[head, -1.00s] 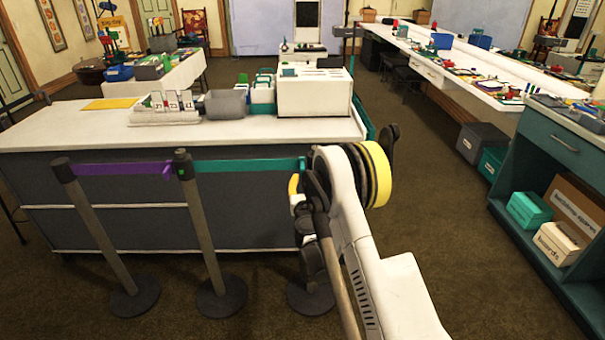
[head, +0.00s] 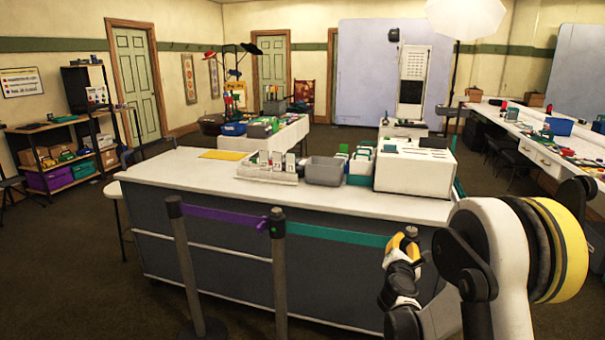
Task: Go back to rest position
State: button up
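My gripper (head: 405,240) shows in the head view at the lower right, at the end of my white arm with its black and yellow joint. It is seen from behind and at an angle, in front of the teal barrier belt. I cannot tell whether its fingers are open or shut, and I see no object in it. My arm is folded, with its large yellow-banded joint near the right edge.
A white-topped counter (head: 180,178) stands ahead, behind posts (head: 279,270) with purple (head: 222,216) and teal belts (head: 335,236). A grey bin (head: 324,171) and white box (head: 414,173) sit on it. A shelf (head: 62,155) stands far left. Carpet (head: 60,250) is clear at left.

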jog(key=s+a+r+m+g+y, duration=0.1)
jog(key=s+r+m+g, duration=0.1)
jog(key=s+r+m, duration=0.4)
jog(key=s+a+r+m+g, duration=0.1)
jog(key=s+r+m+g, duration=0.15)
jog(key=s+m, duration=0.55)
jog(key=s+a+f+m+g+y, duration=0.1)
jog(key=s+a+m+y, duration=0.1)
jog(key=s, duration=0.6)
jog(key=s+a+f+m+g+y, duration=0.1)
jog(key=s+a+m+y, duration=0.1)
jog(key=s+a+m, duration=0.3)
jog(key=s+a+f+m+g+y, duration=0.1)
jog(key=s+a+f+m+g, duration=0.1)
jog(key=s, duration=1.1)
jog(key=shift+s+a+m+y, duration=0.2)
jog(key=shift+a+m+y, duration=0.2)
jog(key=shift+a+m, duration=0.6)
jog(key=shift+a, duration=0.1)
